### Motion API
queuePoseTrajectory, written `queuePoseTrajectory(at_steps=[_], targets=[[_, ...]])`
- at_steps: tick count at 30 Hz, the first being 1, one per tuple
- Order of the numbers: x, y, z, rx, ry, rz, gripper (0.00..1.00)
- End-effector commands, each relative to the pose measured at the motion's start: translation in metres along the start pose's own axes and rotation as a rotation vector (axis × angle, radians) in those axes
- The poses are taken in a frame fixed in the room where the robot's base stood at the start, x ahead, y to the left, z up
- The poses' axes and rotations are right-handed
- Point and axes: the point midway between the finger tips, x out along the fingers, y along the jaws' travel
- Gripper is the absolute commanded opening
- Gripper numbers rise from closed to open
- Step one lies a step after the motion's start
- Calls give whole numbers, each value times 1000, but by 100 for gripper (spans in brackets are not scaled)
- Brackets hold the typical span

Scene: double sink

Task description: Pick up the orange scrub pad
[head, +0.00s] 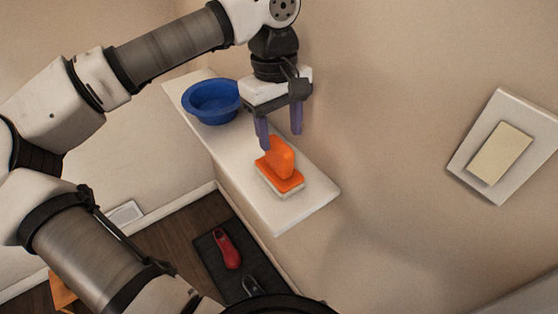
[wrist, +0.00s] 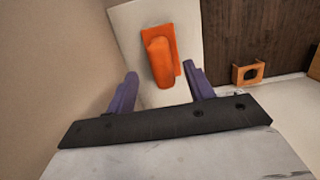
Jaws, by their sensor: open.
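The orange scrub pad (head: 280,168) sits on the white counter, with an upright orange part on a flat orange layer and a pale base under it. In the wrist view the orange scrub pad (wrist: 161,56) lies ahead of the fingertips, between their lines. My gripper (head: 281,138) is open and empty, just above and behind the pad, fingers pointing down. In the wrist view my gripper (wrist: 160,82) shows its two purple fingers apart, one on each side. I cannot tell whether the left finger touches the pad.
The narrow white counter (head: 315,193) runs along the wall. A blue bowl (head: 211,103) stands on it behind the gripper. A light switch (head: 502,152) is on the right wall. A red shoe (head: 227,249) lies on a dark mat below. The counter's near end is clear.

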Motion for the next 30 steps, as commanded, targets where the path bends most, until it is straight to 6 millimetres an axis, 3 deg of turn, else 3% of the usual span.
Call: queuePoseTrajectory(at_steps=[8,16,25,30], targets=[[20,-1,-1,-1,-2,0,53],[59,-3,-4,0,-2,1,53],[66,-3,-5,0,0,1,53],[66,-3,-5,0,0,1,32]])
